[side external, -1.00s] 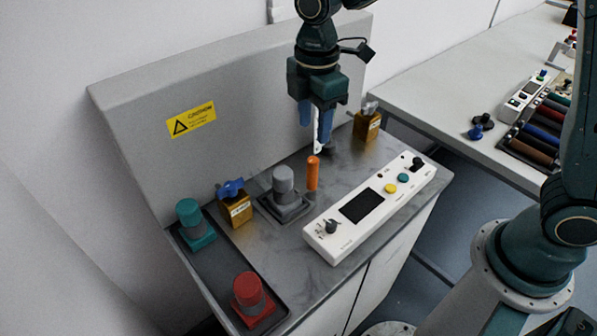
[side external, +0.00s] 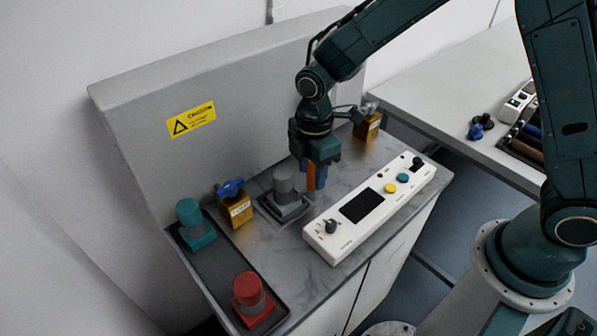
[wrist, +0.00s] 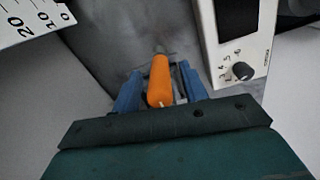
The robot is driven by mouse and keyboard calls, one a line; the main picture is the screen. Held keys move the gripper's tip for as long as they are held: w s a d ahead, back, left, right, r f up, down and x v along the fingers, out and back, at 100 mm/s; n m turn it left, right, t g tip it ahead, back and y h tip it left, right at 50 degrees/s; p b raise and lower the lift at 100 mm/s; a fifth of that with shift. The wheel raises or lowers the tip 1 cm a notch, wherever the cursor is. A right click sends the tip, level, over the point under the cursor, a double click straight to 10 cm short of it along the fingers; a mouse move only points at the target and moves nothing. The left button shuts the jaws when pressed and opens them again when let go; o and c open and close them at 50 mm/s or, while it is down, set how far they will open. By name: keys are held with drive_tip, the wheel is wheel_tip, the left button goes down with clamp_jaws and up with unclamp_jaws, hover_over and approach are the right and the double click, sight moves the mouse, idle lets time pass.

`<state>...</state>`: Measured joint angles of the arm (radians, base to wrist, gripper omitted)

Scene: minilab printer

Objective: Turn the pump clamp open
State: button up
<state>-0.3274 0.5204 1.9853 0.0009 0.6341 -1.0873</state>
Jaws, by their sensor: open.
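The orange upright handle (side external: 311,178), which I take to be the pump clamp, stands on the grey deck beside a grey capped block (side external: 284,188). My gripper (side external: 312,182) points down over it. In the wrist view the orange handle (wrist: 159,82) lies between the two blue fingers of my gripper (wrist: 160,80). The fingers are open, one on each side, with a narrow gap visible beside the handle. The handle's base is partly hidden.
A white control panel (side external: 365,210) with knobs and buttons lies close on the right. A brass block with a blue knob (side external: 235,205), a teal cap (side external: 190,215) and a red cap (side external: 249,290) stand left. A grey back panel (side external: 240,90) rises behind.

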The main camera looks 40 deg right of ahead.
drive_tip(key=shift+f, duration=0.2)
clamp_jaws()
